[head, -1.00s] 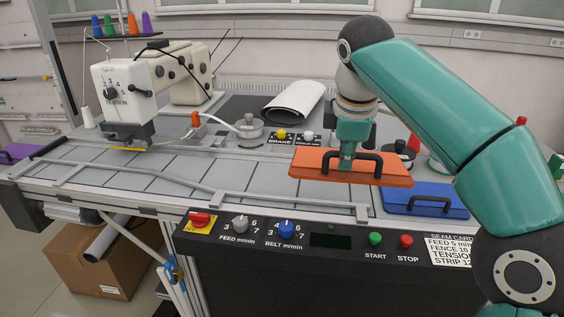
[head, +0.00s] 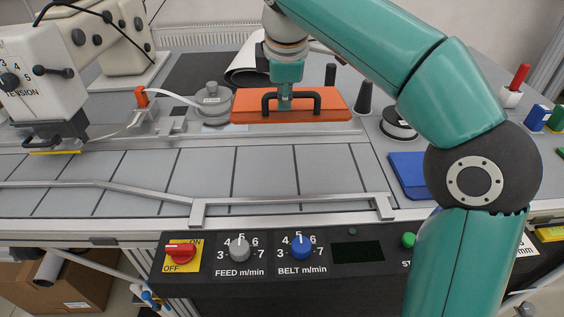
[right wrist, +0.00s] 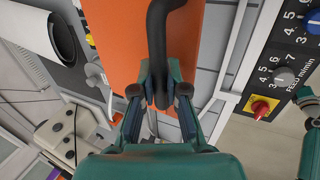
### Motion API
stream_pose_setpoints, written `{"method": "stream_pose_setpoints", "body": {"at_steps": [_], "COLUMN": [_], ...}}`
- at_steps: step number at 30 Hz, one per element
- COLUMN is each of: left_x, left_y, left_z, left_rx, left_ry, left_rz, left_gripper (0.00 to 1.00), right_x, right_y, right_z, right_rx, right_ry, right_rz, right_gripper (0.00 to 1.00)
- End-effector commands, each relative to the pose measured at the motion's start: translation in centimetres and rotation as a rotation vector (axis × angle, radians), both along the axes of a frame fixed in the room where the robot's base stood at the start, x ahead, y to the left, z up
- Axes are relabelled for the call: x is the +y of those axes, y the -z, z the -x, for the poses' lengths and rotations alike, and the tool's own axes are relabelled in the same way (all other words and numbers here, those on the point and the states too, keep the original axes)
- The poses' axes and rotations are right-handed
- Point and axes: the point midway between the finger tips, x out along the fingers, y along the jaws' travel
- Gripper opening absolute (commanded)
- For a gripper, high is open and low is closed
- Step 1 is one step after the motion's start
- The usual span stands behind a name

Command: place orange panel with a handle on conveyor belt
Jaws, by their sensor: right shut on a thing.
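My right gripper (head: 285,104) is shut on the handle from above. In the right wrist view the fingers (right wrist: 168,90) close around the black handle (right wrist: 157,38), with the orange panel (right wrist: 115,42) below. The conveyor belt (head: 275,175) is the grey slatted surface below the panel; its visible part is bare. The panel appears raised above it, but the exact gap is unclear.
A blue panel (head: 407,172) lies right of the belt, partly hidden by my right arm. A metal guide rail (head: 290,201) runs along the belt's front.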

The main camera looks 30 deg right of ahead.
Motion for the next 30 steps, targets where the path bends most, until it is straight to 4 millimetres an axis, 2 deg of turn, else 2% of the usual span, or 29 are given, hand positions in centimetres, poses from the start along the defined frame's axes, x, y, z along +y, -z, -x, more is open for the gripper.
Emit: {"method": "stream_pose_setpoints", "body": {"at_steps": [1, 3, 12, 15, 22, 30], "left_x": [0.0, 0.0, 0.0, 0.0, 0.0, 0.0], "left_y": [1.0, 1.7, 3.6, 3.8, 4.1, 4.8], "left_z": [0.0, 0.0, 0.0, 0.0, 0.0, 0.0], "left_rx": [0.001, 0.001, 0.0, 0.0, 0.0, 0.0], "left_ry": [0.0, 0.0, 0.0, 0.0, 0.0, 0.0], "left_rz": [0.0, 0.0, 0.0, 0.0, 0.0, 0.0], "left_gripper": [0.4, 0.4, 0.4, 0.4, 0.4, 0.4], "right_x": [-0.1, -0.2, -0.3, -0.4, -0.3, -0.4], "right_y": [1.7, 3.6, 11.0, 12.5, 14.1, 17.5], "right_z": [0.2, 0.2, 0.2, 0.2, 0.2, 0.2], "right_rx": [0.002, 0.003, 0.002, 0.0, -0.001, 0.0], "right_ry": [0.001, 0.004, 0.005, 0.007, 0.007, 0.008], "right_rz": [0.001, 0.001, 0.001, 0.0, 0.001, 0.001], "right_gripper": [0.0, 0.0, 0.0, 0.0, 0.0, 0.0]}}
